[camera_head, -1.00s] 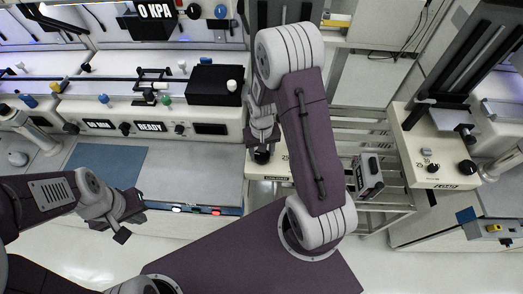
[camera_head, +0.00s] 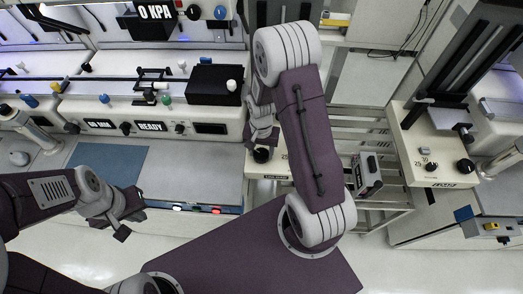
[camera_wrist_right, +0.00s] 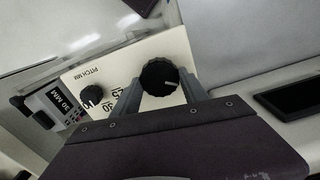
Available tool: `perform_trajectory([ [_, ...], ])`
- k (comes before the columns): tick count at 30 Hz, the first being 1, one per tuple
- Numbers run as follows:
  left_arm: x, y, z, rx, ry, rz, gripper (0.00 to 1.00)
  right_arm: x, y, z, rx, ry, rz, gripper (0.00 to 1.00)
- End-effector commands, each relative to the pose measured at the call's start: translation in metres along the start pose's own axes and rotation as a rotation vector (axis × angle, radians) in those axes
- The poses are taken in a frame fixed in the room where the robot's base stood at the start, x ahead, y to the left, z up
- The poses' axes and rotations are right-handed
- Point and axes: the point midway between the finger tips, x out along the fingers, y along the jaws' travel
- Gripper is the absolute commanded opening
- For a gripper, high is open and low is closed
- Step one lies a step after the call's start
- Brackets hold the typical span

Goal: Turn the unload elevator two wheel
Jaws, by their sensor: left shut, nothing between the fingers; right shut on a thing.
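A black ridged wheel (camera_wrist_right: 160,77) with a white pointer line sits on a cream panel (camera_wrist_right: 115,73) in the right wrist view. My right gripper (camera_wrist_right: 162,84) is shut on this wheel, one finger on each side. In the head view the same wheel (camera_head: 262,155) shows below my right gripper (camera_head: 262,139), partly behind my arm. The panel's front label is too small to read surely. My left gripper (camera_head: 127,218) is shut and empty, in front of the bench at lower left.
A smaller black knob (camera_wrist_right: 91,95) beside "PITCH MM" and a "30 MM" display (camera_wrist_right: 61,99) are close to my right gripper. A similar cream panel with a black wheel (camera_head: 466,166) stands at the right. A slatted rack (camera_head: 362,130) lies between the panels.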

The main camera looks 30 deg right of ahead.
Motion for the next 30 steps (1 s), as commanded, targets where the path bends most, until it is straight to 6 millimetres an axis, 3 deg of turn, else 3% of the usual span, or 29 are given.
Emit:
perform_trajectory([
  [8,0.0,0.0,0.0,0.0,0.0,0.0,0.0,0.001,0.001,0.002,0.0,-0.006,0.003,0.11],
  [9,0.0,0.0,0.0,0.0,0.0,0.0,0.0,0.001,0.001,0.002,0.0,-0.006,0.003,0.6],
  [11,0.0,0.0,0.0,0.0,0.0,0.0,0.0,0.001,0.001,0.002,-0.001,-0.005,0.003,0.73],
  [21,0.0,0.0,0.0,0.0,0.0,0.0,0.0,-0.004,0.0,0.0,-0.001,-0.001,0.0,0.73],
  [30,0.003,0.0,0.0,0.0,0.0,0.0,0.0,-0.066,-0.001,0.0,-0.001,0.003,-0.002,0.73],
])
